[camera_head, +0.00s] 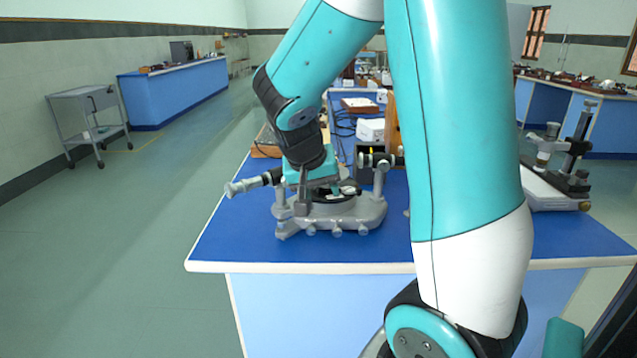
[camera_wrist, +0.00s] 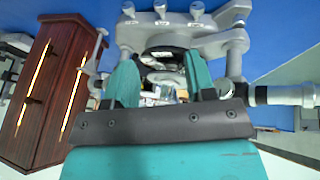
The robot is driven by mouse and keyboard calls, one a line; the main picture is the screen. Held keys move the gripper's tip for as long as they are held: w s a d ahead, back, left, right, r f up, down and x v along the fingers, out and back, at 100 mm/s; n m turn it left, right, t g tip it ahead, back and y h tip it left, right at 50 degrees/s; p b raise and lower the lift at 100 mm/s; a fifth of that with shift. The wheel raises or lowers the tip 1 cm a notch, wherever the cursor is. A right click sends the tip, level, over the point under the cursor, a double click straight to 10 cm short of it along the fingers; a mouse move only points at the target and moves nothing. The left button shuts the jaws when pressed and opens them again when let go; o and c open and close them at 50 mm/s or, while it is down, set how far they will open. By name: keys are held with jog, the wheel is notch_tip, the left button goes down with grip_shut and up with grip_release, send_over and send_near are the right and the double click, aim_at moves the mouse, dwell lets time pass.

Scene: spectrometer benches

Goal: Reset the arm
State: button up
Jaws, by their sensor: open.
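My gripper (camera_head: 318,186) hangs at the end of my bent arm, low over the middle of a grey spectrometer (camera_head: 335,218) on the blue bench top. In the wrist view the two teal fingers of my gripper (camera_wrist: 161,72) stand apart, with the spectrometer (camera_wrist: 210,44) close beyond and around them. Its round dark table (camera_wrist: 165,41) shows between the fingertips. I see nothing held between the fingers. Whether the fingers touch the spectrometer I cannot tell. My arm hides part of the bench in the head view.
The blue bench (camera_head: 300,254) has a white edge. A microscope-like instrument (camera_head: 572,165) stands at its right. A white box (camera_head: 370,130) lies behind the spectrometer. A dark red wooden box (camera_wrist: 52,90) is close by in the wrist view. The floor left is clear up to a grey trolley (camera_head: 88,105).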

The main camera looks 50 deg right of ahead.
jog(key=shift+a+r, duration=0.3)
jog(key=shift+r, duration=0.3)
jog(key=s+a+r+n+t+y+p, duration=0.1)
jog(key=a+r+n+y+p, duration=0.15)
jog(key=a, duration=0.45)
jog(key=s+a+r+n+y+p, duration=0.15)
jog(key=a+n, duration=0.25)
jog(key=a, duration=0.4)
jog(key=s+a+r+n+g+y+p, duration=0.1)
jog(key=s+a+r+n+y, duration=0.1)
jog(key=s+a+n, duration=0.3)
jog(key=s+a+r+n+y, duration=0.3)
jog(key=s+a+n, duration=0.2)
jog(key=a, duration=0.5)
jog(key=shift+s+g+y+p, duration=0.3)
jog(key=shift+s+g+p, duration=0.1)
jog(key=shift+s, duration=0.6)
